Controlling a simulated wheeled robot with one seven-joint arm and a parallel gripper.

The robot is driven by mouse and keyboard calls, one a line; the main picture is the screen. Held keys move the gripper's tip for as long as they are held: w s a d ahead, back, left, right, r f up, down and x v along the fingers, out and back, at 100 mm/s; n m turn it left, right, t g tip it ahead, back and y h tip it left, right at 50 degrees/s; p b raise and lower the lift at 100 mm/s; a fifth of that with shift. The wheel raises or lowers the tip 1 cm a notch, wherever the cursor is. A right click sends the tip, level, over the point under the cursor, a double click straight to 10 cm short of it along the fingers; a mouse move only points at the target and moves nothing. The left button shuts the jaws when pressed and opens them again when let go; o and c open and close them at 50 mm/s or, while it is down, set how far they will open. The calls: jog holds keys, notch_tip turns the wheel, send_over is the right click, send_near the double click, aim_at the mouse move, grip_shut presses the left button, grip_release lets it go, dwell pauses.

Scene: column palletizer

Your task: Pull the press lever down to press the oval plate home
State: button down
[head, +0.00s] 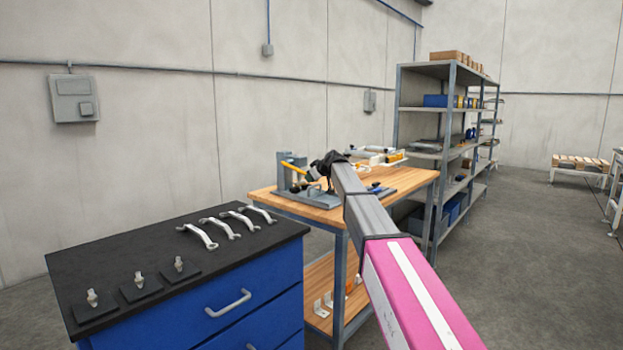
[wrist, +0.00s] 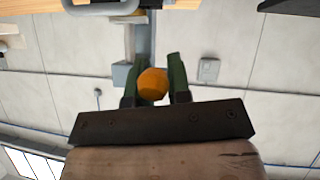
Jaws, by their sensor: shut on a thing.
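The press (head: 283,163) is a grey upright stand on a grey base plate on the wood-topped bench (head: 405,180). Its yellow-orange lever (head: 294,170) slopes down to the right toward my black gripper (head: 316,172). In the wrist view the lever's round orange end (wrist: 153,85) sits between the two dark green fingers of my gripper (wrist: 153,78), which is shut on it. Part of the press shows behind it as a grey column (wrist: 141,45). The oval plate cannot be made out; my gripper and arm hide part of the press.
A blue drawer cabinet (head: 200,300) with a black top stands at front left, carrying several silver handles (head: 198,235) and small fittings on dark plates (head: 135,287). White and yellow parts (head: 375,155) lie farther back on the bench. Grey shelving (head: 448,130) stands behind it.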

jog(key=c, duration=1.1)
grip_release()
jog(key=shift+f, duration=0.15)
jog(key=v, duration=1)
jog(key=shift+s+d+r, duration=0.15)
jog(key=shift+s+r, duration=0.1)
jog(key=shift+r, duration=0.05)
jog(key=shift+d, duration=0.1)
